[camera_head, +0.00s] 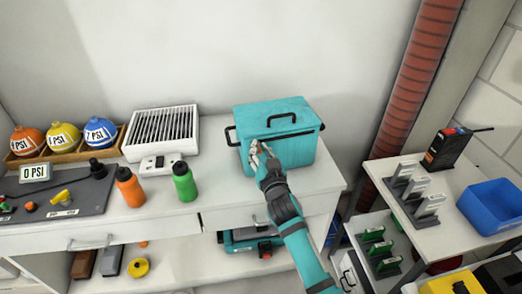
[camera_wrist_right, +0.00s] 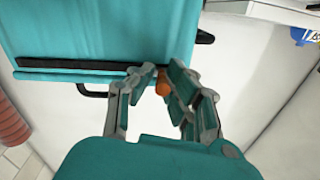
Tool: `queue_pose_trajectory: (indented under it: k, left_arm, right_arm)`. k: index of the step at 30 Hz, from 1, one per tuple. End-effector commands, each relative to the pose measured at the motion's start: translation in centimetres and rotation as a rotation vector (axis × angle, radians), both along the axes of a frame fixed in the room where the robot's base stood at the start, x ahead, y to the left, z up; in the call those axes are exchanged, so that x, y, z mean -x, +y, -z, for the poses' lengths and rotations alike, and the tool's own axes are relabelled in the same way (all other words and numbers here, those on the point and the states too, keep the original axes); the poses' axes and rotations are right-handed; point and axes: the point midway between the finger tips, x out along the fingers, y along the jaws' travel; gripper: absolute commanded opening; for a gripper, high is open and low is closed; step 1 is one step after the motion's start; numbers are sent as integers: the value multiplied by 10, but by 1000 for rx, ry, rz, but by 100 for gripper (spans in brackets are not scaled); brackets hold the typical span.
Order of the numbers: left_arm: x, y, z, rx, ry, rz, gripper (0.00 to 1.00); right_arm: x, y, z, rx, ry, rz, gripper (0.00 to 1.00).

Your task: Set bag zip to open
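The teal bag (camera_head: 292,150) stands upright on the white counter, with a dark handle on top and one on its left side. A dark zip line (camera_head: 308,130) runs across its upper front; it also shows in the right wrist view (camera_wrist_right: 75,67). My right gripper (camera_head: 256,152) is at the left part of the bag's front, by the zip line. In the wrist view its fingertips (camera_wrist_right: 163,72) close in on a small orange zip pull (camera_wrist_right: 163,88) at the end of a dark strip. The fingers hide part of the zip in the head view. My left gripper is not in view.
A green bottle (camera_head: 185,182) and an orange bottle (camera_head: 130,188) stand left of the bag. A white vented box (camera_head: 162,130) is behind them. A red ribbed pipe (camera_head: 408,85) rises to the right. A side shelf (camera_head: 436,236) holds a blue bin (camera_head: 495,207).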

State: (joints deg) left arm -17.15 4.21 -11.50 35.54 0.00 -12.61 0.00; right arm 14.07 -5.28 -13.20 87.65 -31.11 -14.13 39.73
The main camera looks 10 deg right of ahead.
Motion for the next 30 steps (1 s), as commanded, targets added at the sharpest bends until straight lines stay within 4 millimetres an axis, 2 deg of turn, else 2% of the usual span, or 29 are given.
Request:
queue_pose_trajectory:
  k: [1, 3, 23, 26, 30]
  left_arm:
    - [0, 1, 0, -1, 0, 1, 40]
    - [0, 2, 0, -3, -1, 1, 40]
    - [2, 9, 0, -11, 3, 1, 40]
    - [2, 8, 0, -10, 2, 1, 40]
    - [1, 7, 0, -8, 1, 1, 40]
  right_arm:
    - [1, 2, 5, 0, 8, -4, 28]
    - [1, 2, 5, 0, 9, -4, 34]
    - [3, 1, 3, 1, 6, -1, 34]
    - [12, 0, 3, 1, 5, -1, 34]
    - [39, -3, 4, -1, 7, -2, 34]
